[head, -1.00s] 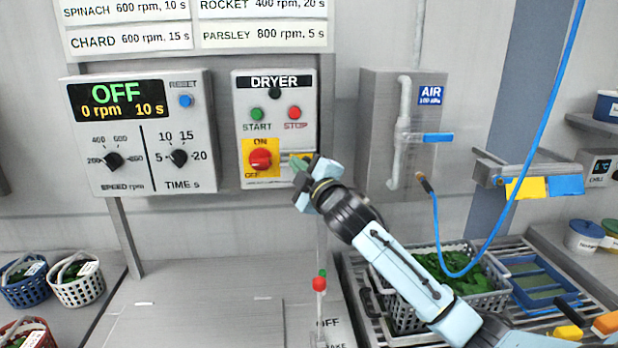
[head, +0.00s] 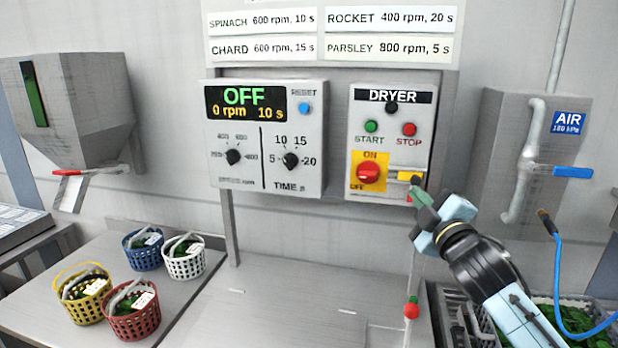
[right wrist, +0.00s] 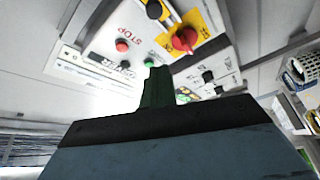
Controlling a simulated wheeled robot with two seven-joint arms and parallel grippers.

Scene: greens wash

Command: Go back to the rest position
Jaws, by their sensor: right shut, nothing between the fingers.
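My right gripper (head: 421,198) is shut and empty. In the head view it is in front of the lower right corner of the dryer panel (head: 362,190), close to the yellow latch piece beside the red switch (head: 369,172). I cannot tell if it touches the panel. In the right wrist view the shut green fingers (right wrist: 157,86) point toward the panel, with the red switch (right wrist: 186,40) above them. The display panel (head: 222,165) reads OFF, 0 rpm, 10 s. My left gripper is not in view.
Yellow, blue, white and red baskets (head: 132,318) of greens stand at the left. A hopper (head: 95,100) hangs above them. An air box (head: 500,150) with a blue lever (head: 572,172) and blue hose (head: 560,270) are at the right. The steel counter (head: 270,315) in the middle is clear.

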